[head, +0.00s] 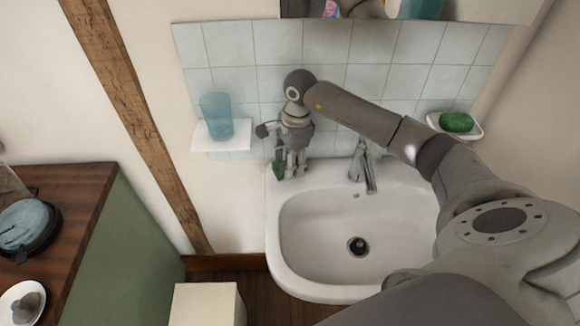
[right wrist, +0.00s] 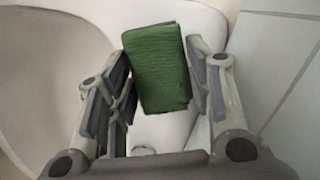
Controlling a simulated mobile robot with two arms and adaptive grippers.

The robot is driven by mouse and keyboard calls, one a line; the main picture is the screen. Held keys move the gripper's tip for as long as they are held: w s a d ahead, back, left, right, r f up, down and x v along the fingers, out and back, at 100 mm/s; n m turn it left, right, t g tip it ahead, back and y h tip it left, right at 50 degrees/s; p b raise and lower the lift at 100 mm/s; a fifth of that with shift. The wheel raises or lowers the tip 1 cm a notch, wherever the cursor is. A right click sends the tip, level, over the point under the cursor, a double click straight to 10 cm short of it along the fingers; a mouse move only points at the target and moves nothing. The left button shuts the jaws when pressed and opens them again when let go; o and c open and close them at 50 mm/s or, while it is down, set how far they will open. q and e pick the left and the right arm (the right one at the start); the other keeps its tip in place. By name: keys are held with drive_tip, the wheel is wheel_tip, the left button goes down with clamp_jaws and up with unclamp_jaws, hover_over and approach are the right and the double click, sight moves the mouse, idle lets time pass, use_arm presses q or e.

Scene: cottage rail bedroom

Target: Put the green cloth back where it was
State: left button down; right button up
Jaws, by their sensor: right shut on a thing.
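My right gripper (head: 291,170) points down at the back left corner of the white sink (head: 275,255). It is shut on the green cloth (right wrist: 160,68), a folded, ribbed piece held between the fingers in the right wrist view. In the head view only a small green part of the cloth (head: 279,170) shows beside the fingers; the rest is hidden. Whether the cloth touches the sink rim cannot be told. My left gripper is not in view.
A chrome tap (head: 364,166) stands at the sink's back, right of the gripper. A blue cup (head: 217,117) stands on a white shelf (head: 222,143) to the left. A green sponge-like item (head: 456,122) lies on a white dish at right. The basin is empty.

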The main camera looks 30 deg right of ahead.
drive_tip(key=shift+w+d+f, duration=0.1)
drive_tip(key=shift+d+f, duration=0.05)
drive_tip(key=shift+f, duration=0.05)
drive_tip(key=shift+f+p, duration=0.35)
drive_tip(key=shift+p, duration=0.05)
wheel_tip(320, 180, down, 2)
drive_tip(key=shift+f+p, duration=0.15)
drive_tip(key=shift+p, duration=0.4)
drive_tip(key=shift+d+f, duration=0.1)
drive_tip(key=shift+f, duration=0.1)
drive_tip(key=o, duration=0.9)
drive_tip(key=shift+r, duration=0.1)
